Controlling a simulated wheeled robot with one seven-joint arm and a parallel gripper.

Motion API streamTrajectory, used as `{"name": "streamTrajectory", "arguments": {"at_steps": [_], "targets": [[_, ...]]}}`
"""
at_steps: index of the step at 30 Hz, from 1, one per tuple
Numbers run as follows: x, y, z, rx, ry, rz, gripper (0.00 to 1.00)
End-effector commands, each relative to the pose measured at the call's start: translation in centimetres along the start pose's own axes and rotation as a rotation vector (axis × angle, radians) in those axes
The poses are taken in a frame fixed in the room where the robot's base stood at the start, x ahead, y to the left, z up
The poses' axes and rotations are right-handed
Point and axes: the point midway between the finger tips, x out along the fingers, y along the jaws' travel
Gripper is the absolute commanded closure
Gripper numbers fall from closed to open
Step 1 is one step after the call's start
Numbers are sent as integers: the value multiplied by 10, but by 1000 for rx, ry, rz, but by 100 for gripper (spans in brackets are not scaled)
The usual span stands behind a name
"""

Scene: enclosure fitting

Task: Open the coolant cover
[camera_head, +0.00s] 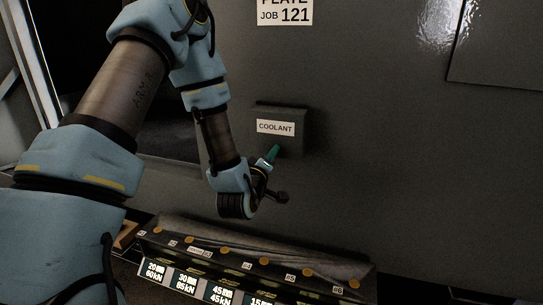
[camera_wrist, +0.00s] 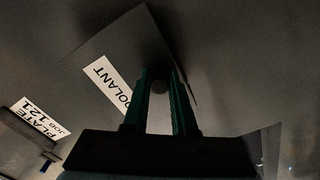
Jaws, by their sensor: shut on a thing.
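The coolant cover (camera_head: 290,114) is a dark grey box-like flap on the grey wall, with a white COOLANT label (camera_head: 276,128). In the wrist view the cover (camera_wrist: 112,38) appears tilted, its label partly hidden behind a finger. My gripper (camera_head: 273,152) has green fingers and reaches up to the cover's lower edge. Whether the cover stands slightly away from the wall is too dark to tell.
A PLATE JOB 121 sign (camera_head: 285,12) is on the wall above. A rack (camera_head: 310,262) with several numbered, labelled slots stands below my gripper. A dark opening (camera_head: 165,125) lies left of the cover. The wall right of the cover is clear.

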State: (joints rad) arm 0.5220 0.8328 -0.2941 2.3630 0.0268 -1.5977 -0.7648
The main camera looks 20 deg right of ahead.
Motion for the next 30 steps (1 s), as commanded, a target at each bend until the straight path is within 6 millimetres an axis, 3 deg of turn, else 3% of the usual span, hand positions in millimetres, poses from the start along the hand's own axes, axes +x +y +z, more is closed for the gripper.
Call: {"name": "streamTrajectory", "arguments": {"at_steps": [4,30], "targets": [[0,0,0,0,0,-1,100],[0,-1,0,0,0,-1,100]]}}
